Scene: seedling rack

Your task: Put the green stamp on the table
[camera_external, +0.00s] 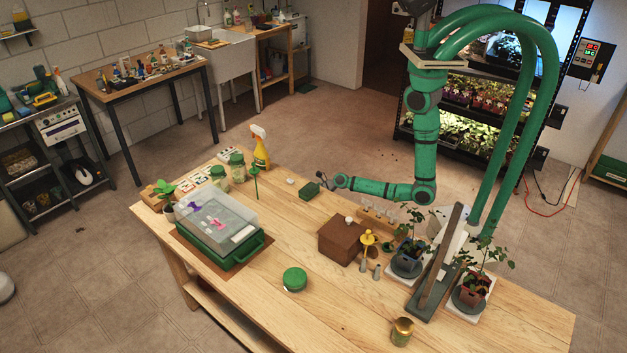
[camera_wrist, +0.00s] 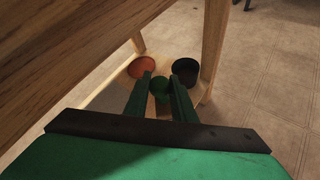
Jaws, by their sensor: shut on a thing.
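The green stamp shows as a small dark green piece (camera_external: 311,188) at the tip of my gripper, by the far edge of the wooden table (camera_external: 347,300). My gripper (camera_external: 325,183) is shut on it, with the arm reaching in from the right. I cannot tell how high the stamp is above the tabletop.
A brown box (camera_external: 341,241) and a yellow-topped tool (camera_external: 367,240) stand right of the table's middle. A green-lidded jar (camera_external: 295,279) is nearer the front. A clear-lidded green tray (camera_external: 222,247) and a spray bottle (camera_external: 260,147) are left. Bare wood lies between tray and box.

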